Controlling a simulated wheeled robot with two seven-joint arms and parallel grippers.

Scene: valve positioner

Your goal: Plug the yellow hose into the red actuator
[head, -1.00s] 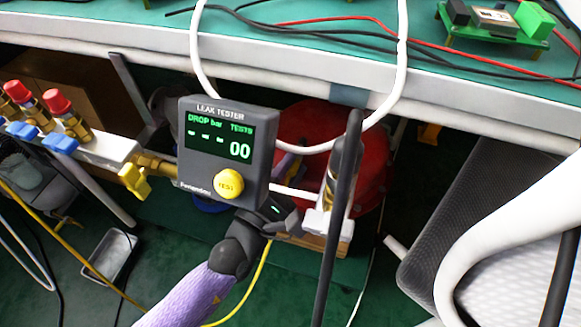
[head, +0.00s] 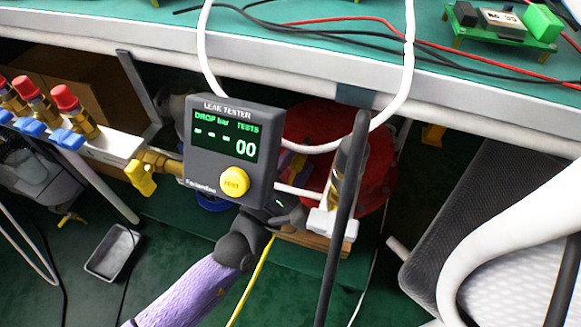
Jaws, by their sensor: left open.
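The yellow hose (head: 250,281) rises from the bottom edge to my left gripper (head: 284,210), where its upper end is lost to view. My left gripper is open, below and partly behind the leak tester. Its fingertips are mostly hidden, so I cannot tell whether the hose lies between them. The red actuator (head: 376,176) appears to be the large red rounded body under the bench, behind the leak tester and a dark post. Its port cannot be made out. My right gripper is out of view.
The leak tester (head: 233,150), with a yellow button, blocks the view in front. A manifold (head: 105,148) with red caps and blue and yellow handles stands left. A dark post (head: 342,220) stands right of the gripper. A grey tray (head: 113,252) lies on the green floor.

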